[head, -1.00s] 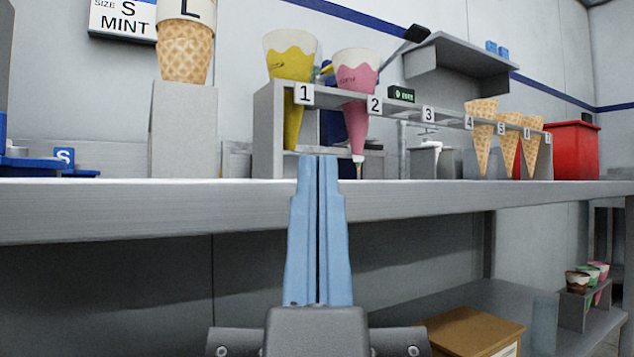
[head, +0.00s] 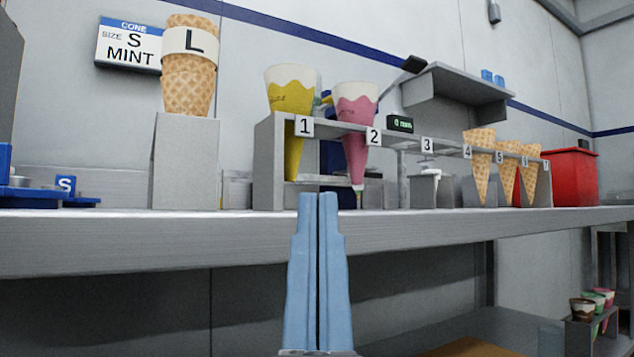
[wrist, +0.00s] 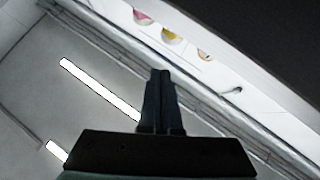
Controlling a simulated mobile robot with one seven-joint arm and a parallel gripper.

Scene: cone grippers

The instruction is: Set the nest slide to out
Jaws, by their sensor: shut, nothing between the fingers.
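My gripper (head: 318,196) points upward in the head view, its two blue fingers together and empty. Its tips show in front of the counter's front edge, below the cone rack (head: 265,165). In the wrist view the fingers (wrist: 161,74) also show dark and closed. I cannot pick out the nest slide for sure. A blue tray-like part with an S tag (head: 65,184) sits at the far left of the counter. Dark blue and grey parts behind the rack are partly hidden by the cones.
The counter (head: 130,240) runs across the view. A yellow cone (head: 291,100) and a pink cone (head: 355,140) stand in the rack, with plain cones (head: 480,160) further right. A large L cone (head: 189,70) stands on a grey block. A red bin (head: 573,178) is at right.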

